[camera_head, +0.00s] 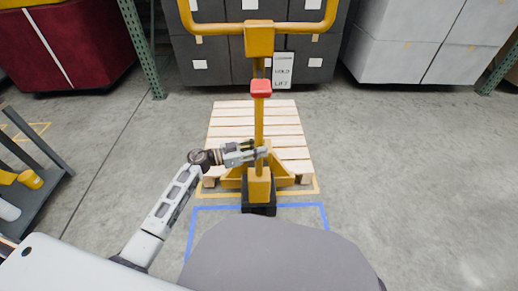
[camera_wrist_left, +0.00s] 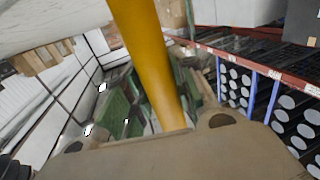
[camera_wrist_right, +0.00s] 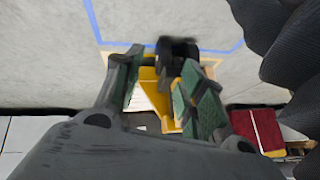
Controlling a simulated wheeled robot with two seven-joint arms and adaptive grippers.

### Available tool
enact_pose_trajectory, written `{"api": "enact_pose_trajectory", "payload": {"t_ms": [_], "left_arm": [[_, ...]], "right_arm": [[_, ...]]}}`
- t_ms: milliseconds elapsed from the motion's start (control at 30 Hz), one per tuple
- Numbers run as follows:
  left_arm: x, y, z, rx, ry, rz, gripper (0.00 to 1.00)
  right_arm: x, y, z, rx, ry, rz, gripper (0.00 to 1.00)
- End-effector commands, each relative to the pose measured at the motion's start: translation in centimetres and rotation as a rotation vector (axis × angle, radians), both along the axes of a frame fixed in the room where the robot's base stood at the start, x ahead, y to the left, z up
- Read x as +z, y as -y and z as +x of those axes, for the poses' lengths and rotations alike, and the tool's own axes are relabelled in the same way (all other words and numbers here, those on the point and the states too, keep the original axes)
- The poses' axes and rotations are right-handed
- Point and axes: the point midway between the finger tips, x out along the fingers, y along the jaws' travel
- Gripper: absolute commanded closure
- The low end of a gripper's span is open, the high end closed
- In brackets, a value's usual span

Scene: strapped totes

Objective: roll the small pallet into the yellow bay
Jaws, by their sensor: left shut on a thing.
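A small wooden pallet (camera_head: 226,125) lies flat on the floor, with a yellow pallet jack (camera_head: 259,125) at its near end. The jack has an upright post, a loop handle and a red block below the handle. My left gripper (camera_head: 262,153) is shut on the post low down, and the post (camera_wrist_left: 148,60) runs between its fingers in the left wrist view. Yellow floor tape (camera_head: 312,190) shows around the pallet's near end; its far part is hidden. My right gripper (camera_wrist_right: 160,90) is open and empty in its wrist view; the head view does not show it.
Blue floor tape (camera_head: 325,216) lies nearer to me. A red tote (camera_head: 85,45) and a cart (camera_head: 40,190) are at left. The floor at right is clear.

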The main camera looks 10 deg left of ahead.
Motion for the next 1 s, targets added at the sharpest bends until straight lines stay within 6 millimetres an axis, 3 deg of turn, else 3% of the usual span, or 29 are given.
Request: {"api": "enact_pose_trajectory", "payload": {"t_ms": [467, 1000], "left_arm": [[0.1, 0.1, -0.3, -0.001, -0.001, 0.001, 1.0], [0.0, 0.8, -2.2, -0.011, -0.005, -0.005, 1.0]], "right_arm": [[0.4, 0.1, -0.4, 0.006, -0.018, -0.011, 0.6], [4.9, 1.3, -0.3, 0.039, -0.092, -0.092, 0.6]]}}
